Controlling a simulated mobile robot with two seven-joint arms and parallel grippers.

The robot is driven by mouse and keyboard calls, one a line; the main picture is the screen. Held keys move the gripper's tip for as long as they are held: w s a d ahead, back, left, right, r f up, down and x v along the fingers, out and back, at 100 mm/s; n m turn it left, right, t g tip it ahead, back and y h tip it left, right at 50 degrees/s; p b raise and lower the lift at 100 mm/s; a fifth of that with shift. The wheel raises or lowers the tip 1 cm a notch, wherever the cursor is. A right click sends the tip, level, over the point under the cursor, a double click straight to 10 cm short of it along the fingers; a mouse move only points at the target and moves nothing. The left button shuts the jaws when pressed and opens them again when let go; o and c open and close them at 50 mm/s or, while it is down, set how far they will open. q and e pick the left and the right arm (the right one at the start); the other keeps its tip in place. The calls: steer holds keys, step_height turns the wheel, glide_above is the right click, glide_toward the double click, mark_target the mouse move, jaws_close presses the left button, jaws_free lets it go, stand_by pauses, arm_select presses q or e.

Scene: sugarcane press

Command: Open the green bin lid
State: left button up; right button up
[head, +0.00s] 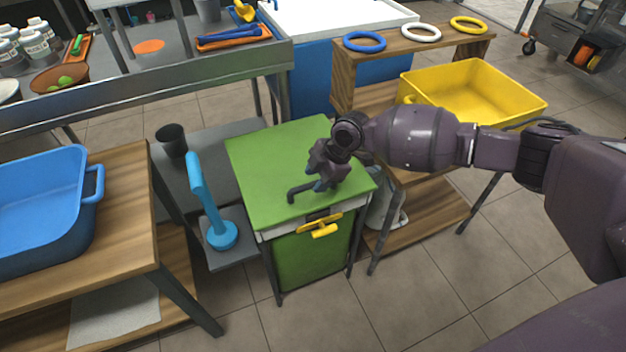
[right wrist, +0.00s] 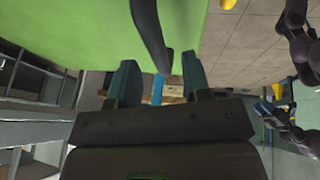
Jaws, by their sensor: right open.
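The green bin (head: 285,150) stands in the middle of the head view, and its flat green lid (head: 262,155) lies closed on top. A dark bent handle (head: 300,190) sticks up from the lid near its front. My right gripper (head: 322,172) is low over the lid, just behind and beside this handle. In the right wrist view the gripper (right wrist: 157,85) is open, with the dark handle (right wrist: 150,35) reaching down toward the gap between its fingers. The green lid (right wrist: 60,30) fills the upper left there. Contact with the handle cannot be told. My left gripper does not show clearly.
A yellow T-shaped handle (head: 320,229) is on the bin's front. A blue plunger-like tool (head: 210,205) and dark cup (head: 172,140) stand left of the bin. A blue tub (head: 45,215) is on the left table. A yellow tub (head: 475,90) and rings stand right, behind my arm.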

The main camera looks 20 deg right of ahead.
steer(key=shift+x, duration=0.85)
jaws_close()
